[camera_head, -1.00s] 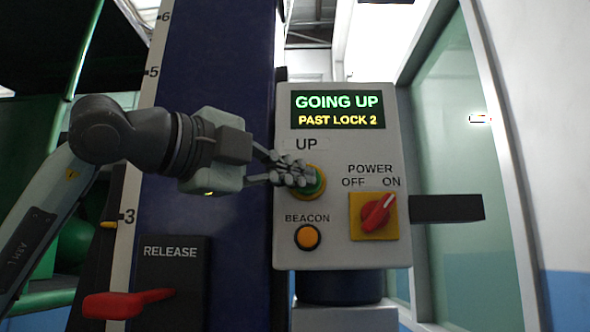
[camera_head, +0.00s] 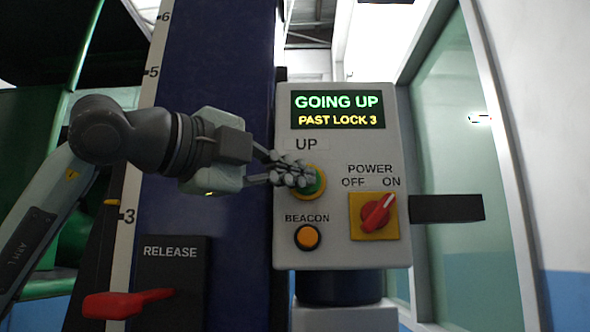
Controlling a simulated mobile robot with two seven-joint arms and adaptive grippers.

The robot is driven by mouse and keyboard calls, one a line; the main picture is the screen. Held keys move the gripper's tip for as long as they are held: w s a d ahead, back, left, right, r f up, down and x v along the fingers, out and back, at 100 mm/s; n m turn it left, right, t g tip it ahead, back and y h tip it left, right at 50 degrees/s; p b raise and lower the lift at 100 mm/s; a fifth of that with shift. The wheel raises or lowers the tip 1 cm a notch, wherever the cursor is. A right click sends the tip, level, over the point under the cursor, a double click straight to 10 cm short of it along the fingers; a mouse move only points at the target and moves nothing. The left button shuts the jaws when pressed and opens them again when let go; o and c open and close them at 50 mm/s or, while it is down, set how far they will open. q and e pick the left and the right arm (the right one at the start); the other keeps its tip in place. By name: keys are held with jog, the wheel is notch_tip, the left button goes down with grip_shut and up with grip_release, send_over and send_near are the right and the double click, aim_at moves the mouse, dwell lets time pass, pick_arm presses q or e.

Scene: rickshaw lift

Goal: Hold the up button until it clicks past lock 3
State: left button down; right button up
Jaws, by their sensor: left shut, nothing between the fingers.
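My left gripper (camera_head: 297,174) is shut and empty, with its fingertips against the green UP button (camera_head: 319,184) on the grey control box (camera_head: 343,260). The fingers cover the button's left part; its yellow ring shows around the rest. The display (camera_head: 337,109) at the top of the box reads "GOING UP" and "PAST LOCK 3". My right gripper is not in view.
Below the UP button is an orange BEACON button (camera_head: 307,237). To its right is a red POWER knob (camera_head: 377,214) on a yellow plate. A red RELEASE lever (camera_head: 127,303) sits at lower left, beside the dark blue post (camera_head: 215,60) and a numbered scale (camera_head: 130,195).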

pick_arm(q)
jog(key=shift+w+a+f, duration=0.1)
jog(key=shift+w+a, duration=0.15)
jog(key=shift+w, duration=0.1)
jog(key=v, duration=1.2)
jog(key=shift+s+d, duration=0.25)
jog(key=shift+s, duration=0.15)
